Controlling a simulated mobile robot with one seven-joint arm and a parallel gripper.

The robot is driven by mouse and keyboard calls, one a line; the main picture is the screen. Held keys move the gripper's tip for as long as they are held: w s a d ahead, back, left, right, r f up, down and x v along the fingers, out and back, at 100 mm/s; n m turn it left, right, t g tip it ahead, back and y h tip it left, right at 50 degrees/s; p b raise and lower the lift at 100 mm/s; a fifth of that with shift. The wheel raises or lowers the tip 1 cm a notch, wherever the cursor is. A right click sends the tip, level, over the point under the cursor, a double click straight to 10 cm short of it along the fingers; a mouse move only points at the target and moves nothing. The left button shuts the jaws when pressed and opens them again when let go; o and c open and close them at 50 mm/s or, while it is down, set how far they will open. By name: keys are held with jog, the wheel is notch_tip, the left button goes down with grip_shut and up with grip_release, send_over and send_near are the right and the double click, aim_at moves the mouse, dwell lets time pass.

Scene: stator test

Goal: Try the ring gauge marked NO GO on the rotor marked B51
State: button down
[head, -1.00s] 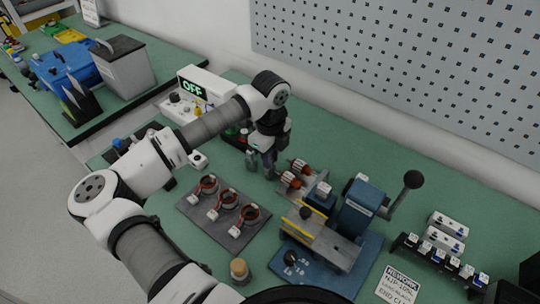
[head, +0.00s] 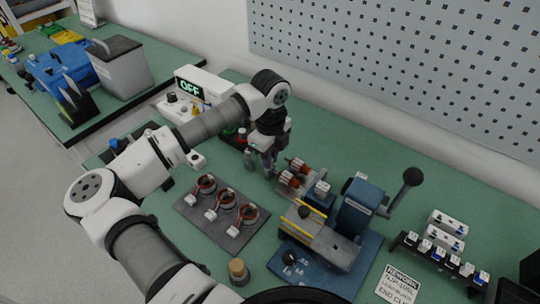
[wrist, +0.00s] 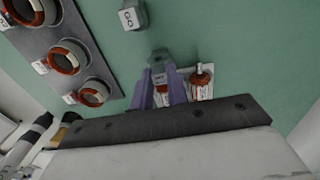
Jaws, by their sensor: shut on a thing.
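My gripper (head: 262,162) is shut on a small grey gauge (wrist: 158,58) with a white tag, between its purple fingers in the wrist view. The tag is not readable. Two rotors with red windings, one (head: 298,165) behind the other (head: 290,180), lie on a light stand right of my gripper. In the wrist view one rotor (wrist: 161,98) shows between the fingers, the other (wrist: 201,84) to the right. Their marks are not readable.
A dark plate (head: 190,215) with three wound stators lies left of the rotors. A blue press (head: 357,210) with a lever stands to the right. A box reading OFF (head: 205,82) stands behind my arm. The green bench behind the rotors is clear.

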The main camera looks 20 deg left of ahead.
jog(key=shift+s+d+b, duration=0.1)
jog(key=shift+d+b, duration=0.15)
jog(key=shift+b, duration=0.05)
dwell(1.1)
jog(key=shift+w+a+b, duration=0.25)
jog(key=shift+a+b, duration=0.3)
jog(key=shift+b, duration=0.15)
dwell(0.3)
jog(key=shift+a, duration=0.2)
dwell(0.3)
notch_tip(320, 180, up, 5)
jog(key=shift+r+p, duration=0.1)
jog(key=shift+p, duration=0.7)
